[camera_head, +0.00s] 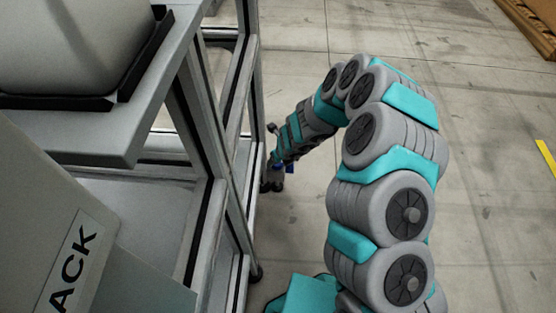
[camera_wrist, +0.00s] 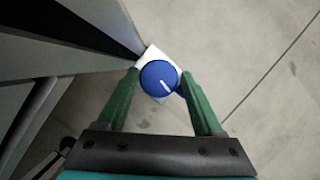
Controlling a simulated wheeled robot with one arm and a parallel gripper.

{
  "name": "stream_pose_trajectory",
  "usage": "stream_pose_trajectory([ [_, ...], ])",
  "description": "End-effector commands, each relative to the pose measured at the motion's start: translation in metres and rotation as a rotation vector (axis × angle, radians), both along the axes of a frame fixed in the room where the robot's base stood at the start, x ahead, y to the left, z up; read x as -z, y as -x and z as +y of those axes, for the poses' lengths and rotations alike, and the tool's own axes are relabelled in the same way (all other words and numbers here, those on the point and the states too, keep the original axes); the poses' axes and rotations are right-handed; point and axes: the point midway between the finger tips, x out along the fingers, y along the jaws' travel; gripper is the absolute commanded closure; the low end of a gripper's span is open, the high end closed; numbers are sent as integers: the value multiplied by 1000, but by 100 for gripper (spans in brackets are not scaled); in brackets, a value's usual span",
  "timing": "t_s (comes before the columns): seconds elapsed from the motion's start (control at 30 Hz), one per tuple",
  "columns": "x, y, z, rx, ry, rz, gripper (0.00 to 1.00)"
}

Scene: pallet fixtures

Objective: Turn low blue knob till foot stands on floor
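The blue knob (camera_wrist: 158,78) with a white pointer line is near the middle of the wrist view, in front of a white plate (camera_wrist: 152,53). The pointer slants down to the right. My gripper (camera_wrist: 160,74) has its two green fingers on either side of the knob, with a small gap seen at each side; it looks open. Another bit of blue shows behind the knob, by the right finger. In the head view my gripper (camera_head: 273,181) is low beside the frame's leg, with a bit of blue (camera_head: 290,168) near it. The foot's contact with the floor cannot be made out.
A grey metal frame (camera_head: 237,190) with posts and shelves stands at the left, close to my arm. A grey bin (camera_head: 75,45) sits on its top shelf. Concrete floor (camera_head: 490,190) lies open to the right, with a wooden pallet (camera_head: 535,22) at the far right.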

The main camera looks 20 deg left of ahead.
Motion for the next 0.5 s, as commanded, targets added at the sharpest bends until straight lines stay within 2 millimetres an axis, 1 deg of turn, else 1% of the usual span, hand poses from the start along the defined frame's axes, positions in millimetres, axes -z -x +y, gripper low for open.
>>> stream_pose_trajectory([
  [0.03,0,1,1,-2,-1,1,20],
  [0.1,0,1,1,-2,-1,2,12],
  [0.5,1,3,2,-4,-2,5,12],
])
